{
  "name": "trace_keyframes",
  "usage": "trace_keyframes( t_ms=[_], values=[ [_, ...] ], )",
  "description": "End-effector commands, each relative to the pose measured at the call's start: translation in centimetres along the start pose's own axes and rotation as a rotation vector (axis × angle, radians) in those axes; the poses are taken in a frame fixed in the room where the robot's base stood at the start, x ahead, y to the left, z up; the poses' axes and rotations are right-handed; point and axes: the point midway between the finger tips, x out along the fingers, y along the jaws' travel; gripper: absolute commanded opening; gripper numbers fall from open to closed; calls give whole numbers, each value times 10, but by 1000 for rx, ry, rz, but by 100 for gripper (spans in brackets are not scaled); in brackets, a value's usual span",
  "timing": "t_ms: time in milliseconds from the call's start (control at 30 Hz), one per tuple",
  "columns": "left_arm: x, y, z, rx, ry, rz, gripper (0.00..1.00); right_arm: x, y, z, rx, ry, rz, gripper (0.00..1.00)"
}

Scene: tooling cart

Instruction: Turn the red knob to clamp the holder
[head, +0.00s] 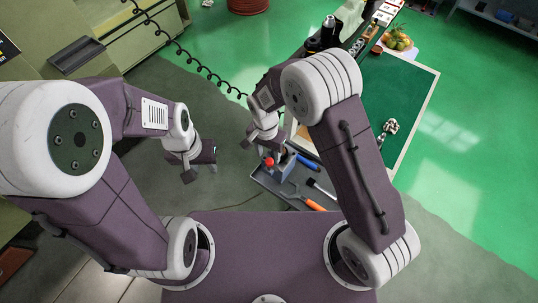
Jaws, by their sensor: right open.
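The red knob (269,162) shows at the left end of a small grey-blue holder (287,166), in the grey tray in the middle of the head view. My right gripper (266,153) reaches down just above the knob, its jaws open. The arm hides part of the holder, and I cannot tell whether a finger touches the knob. My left gripper (204,169) hangs to the left of the tray, away from the knob, with its fingers apart and nothing between them.
The grey tray (262,180) also holds a blue-handled tool (307,162) and orange-handled tools (304,197). A green-topped cart (405,90) stands to the right, with a fruit bowl (396,43) at its back. A coiled black cable (190,58) hangs at the upper left.

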Motion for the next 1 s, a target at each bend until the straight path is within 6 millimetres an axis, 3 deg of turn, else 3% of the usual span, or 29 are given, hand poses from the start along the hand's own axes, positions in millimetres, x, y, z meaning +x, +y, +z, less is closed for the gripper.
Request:
trace_keyframes(
  t_ms=[200,500,700,1000],
  values=[
    [-12,0,-1,0,0,0,36,30,0,0,0,-1,1,48],
    [-12,0,-1,0,0,0,36,36,0,-1,0,1,-2,48],
    [-12,0,-1,0,0,0,36,36,0,-1,0,1,-2,0],
    [-11,0,-1,0,0,0,36,36,0,-1,-27,3,-2,0]
  ],
)
